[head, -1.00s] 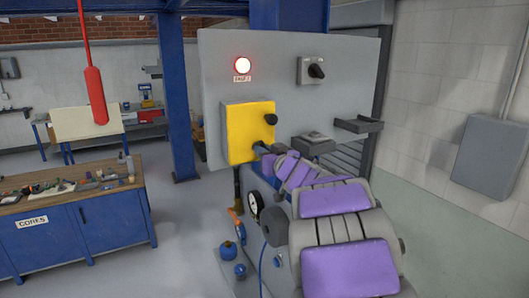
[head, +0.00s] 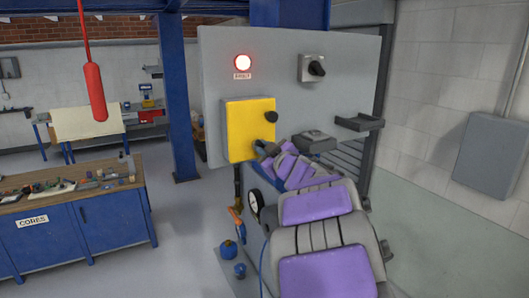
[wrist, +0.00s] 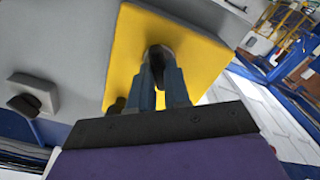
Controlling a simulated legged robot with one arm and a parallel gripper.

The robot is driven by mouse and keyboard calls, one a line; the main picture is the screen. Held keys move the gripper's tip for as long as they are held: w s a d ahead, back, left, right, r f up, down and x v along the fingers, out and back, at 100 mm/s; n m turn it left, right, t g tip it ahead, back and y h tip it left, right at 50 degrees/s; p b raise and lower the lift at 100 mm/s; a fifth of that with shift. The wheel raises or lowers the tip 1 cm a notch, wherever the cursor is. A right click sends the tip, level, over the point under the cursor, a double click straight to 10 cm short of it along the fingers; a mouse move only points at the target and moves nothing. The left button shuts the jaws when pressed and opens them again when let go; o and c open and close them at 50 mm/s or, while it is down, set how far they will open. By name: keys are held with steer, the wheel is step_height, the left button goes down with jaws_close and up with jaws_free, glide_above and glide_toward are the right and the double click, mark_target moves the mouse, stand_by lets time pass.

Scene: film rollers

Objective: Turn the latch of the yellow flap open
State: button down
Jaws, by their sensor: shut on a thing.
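The yellow flap (head: 248,131) is closed against the grey panel in the head view. It also fills the middle of the wrist view (wrist: 190,60). A black round knob (head: 271,117) sits at its right edge and shows dark at the flap's lower left in the wrist view (wrist: 118,104). My gripper (head: 265,147) is at the flap's lower right part, below that knob. In the wrist view, its fingers (wrist: 161,62) are closed around a dark piece (wrist: 158,52) on the flap, seemingly the latch. The fingers hide most of it.
A lit red lamp (head: 243,62) is above the flap. A rotary switch (head: 312,68) is on the panel's right, with a grey shelf bracket (head: 358,122) below. A gauge (head: 254,204) and blue valves (head: 228,249) are low down. A blue bench (head: 70,225) stands left.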

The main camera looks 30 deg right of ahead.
steer(key=shift+a+f+n+b, duration=0.15)
steer(key=shift+n+b, duration=0.9)
steer(key=shift+n, duration=1.4)
steer(key=shift+d+f+n+b, duration=0.1)
steer(key=shift+n+b, duration=0.9)
steer(key=shift+n, duration=1.45)
steer(key=c, duration=1.1)
jaws_free()
steer(key=shift+a, duration=0.15)
steer(key=shift+s+r, duration=0.1)
steer(key=shift+s, duration=0.05)
steer(key=shift+s+d+b, duration=0.15)
steer(key=shift+s, duration=4.15)
steer(key=shift+s+d+b, duration=0.1)
steer(key=shift+s+b, duration=0.05)
steer(key=shift+s, duration=4.1)
